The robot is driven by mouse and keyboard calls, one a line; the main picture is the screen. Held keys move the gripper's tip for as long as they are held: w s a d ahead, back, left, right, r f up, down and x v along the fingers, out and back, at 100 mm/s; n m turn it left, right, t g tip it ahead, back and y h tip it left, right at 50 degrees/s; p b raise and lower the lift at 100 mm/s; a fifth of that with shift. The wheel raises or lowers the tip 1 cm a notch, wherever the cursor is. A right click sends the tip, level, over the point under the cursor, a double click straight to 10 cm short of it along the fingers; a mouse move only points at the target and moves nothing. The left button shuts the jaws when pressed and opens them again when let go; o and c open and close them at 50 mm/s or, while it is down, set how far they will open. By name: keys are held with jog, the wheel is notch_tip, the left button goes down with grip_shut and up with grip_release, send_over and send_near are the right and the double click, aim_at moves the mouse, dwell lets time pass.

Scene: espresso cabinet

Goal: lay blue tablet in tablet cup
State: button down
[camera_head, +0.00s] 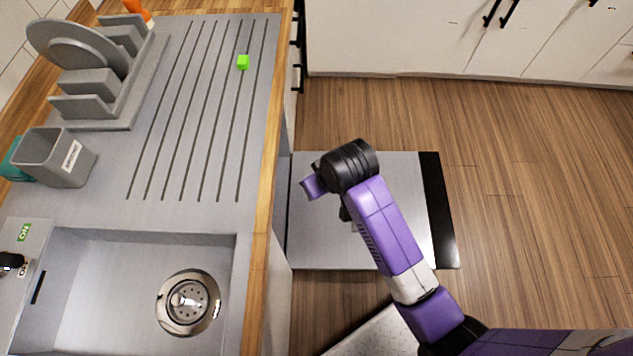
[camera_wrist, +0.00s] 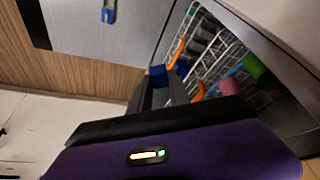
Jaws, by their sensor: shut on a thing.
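My gripper (camera_wrist: 160,84) is shut on the blue tablet (camera_wrist: 158,74), which shows between its dark fingertips in the wrist view. In the wrist view, a small blue-and-grey fitting (camera_wrist: 108,12) sits on the grey open door at the top; it may be the tablet cup, apart from my gripper. In the head view my arm reaches over the lowered door (camera_head: 405,220). The tablet cannot be made out there, and my arm covers part of the door's middle.
A rack (camera_wrist: 207,50) with orange, pink and green items stands inside the machine. A plate rack (camera_head: 120,95) and grey bin (camera_head: 62,160) stand at left. The floor at right is clear.

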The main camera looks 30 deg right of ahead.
jog(key=d+f+m+h+b, duration=0.1)
jog(key=d+f+b, duration=0.5)
jog(key=f, duration=1.1)
jog(key=s+d+f+m+h+b, duration=0.1)
jog(key=d+f+m+b, duration=0.2)
jog(key=d+f+b, duration=0.4)
jog(key=s+d+f+m+b, duration=0.1)
jog(key=d+f+b, duration=0.5)
jog(key=f+b, duration=1.3)
jog(key=shift+s+d+f+m+g+h, duration=0.15)
jog(key=shift+f+m, duration=0.1)
jog(key=shift+f, duration=1.4)
jog(key=shift+w+d+f+m+g+h, duration=0.1)
jog(key=shift+f+m, duration=0.2)
jog(key=shift+f, duration=1.35)
jog(key=shift+s+d+f+m+g+h, duration=0.15)
jog(key=shift+f+m, duration=0.1)
jog(key=shift+f, duration=1.4)
jog(key=shift+f+b, duration=1.7)
jog(key=shift+f, duration=0.2)
jog(key=c, duration=1.1)
grip_release()
jog(key=shift+f, duration=0.1)
jog(key=shift+c, duration=0.2)
jog(key=p+v, duration=0.5)
jog(key=v, duration=0.4)
jog(key=shift+w, duration=0.3)
